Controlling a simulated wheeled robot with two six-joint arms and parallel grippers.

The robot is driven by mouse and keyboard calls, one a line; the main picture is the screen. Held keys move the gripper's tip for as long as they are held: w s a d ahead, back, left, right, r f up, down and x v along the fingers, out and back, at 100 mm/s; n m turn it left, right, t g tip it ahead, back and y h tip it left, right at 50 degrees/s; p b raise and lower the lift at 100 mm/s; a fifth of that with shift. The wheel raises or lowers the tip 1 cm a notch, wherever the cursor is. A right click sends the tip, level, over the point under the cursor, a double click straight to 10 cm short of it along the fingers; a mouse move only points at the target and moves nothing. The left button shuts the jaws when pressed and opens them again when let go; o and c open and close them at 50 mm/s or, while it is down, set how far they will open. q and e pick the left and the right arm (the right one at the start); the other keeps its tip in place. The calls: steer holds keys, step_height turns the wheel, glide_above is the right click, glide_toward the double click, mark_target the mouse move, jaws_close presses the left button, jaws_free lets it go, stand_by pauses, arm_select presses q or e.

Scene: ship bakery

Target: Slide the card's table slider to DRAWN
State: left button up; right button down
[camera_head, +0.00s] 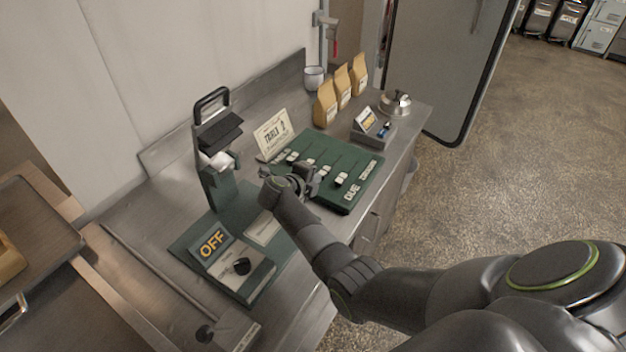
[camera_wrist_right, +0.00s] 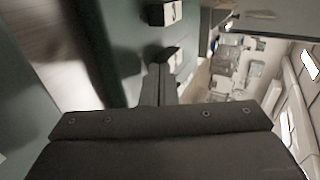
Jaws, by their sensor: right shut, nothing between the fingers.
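The green slider board (camera_head: 352,163) lies on the steel counter, with DUE and DRAWN lettered at its right end. Several white slider knobs sit in its slots, one of them (camera_head: 341,179) near the lettering. A cream card (camera_head: 272,135) stands behind the board; it seems to read TABLE and a number, too small to be sure. My right gripper (camera_head: 308,180) is shut and empty over the board's near edge, hiding part of it. In the right wrist view the shut fingertips (camera_wrist_right: 160,82) are close to a white knob (camera_wrist_right: 174,60); contact is unclear. Another knob (camera_wrist_right: 165,13) lies beyond. My left gripper is out of view.
A green stand (camera_head: 218,190) with a black handle and an OFF sign (camera_head: 213,243) are left of the board. Paper bags (camera_head: 342,88), a small display box (camera_head: 372,130) and a metal bell (camera_head: 395,102) stand behind. A white cup (camera_head: 314,78) is at the wall.

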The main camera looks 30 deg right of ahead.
steer(key=w+d+b, duration=0.1)
steer(key=d, duration=0.1)
steer(key=w+d+b, duration=0.1)
steer(key=w+d, duration=0.1)
steer(key=d, duration=0.1)
steer(key=w+d+b, duration=0.1)
steer(key=d, duration=0.1)
steer(key=shift+w+d+f, duration=0.15)
steer(key=shift+w+d, duration=0.05)
steer(key=shift+d, duration=0.1)
steer(key=shift+w+d, duration=0.1)
steer(key=shift+d, duration=0.05)
steer(key=shift+r, duration=0.3)
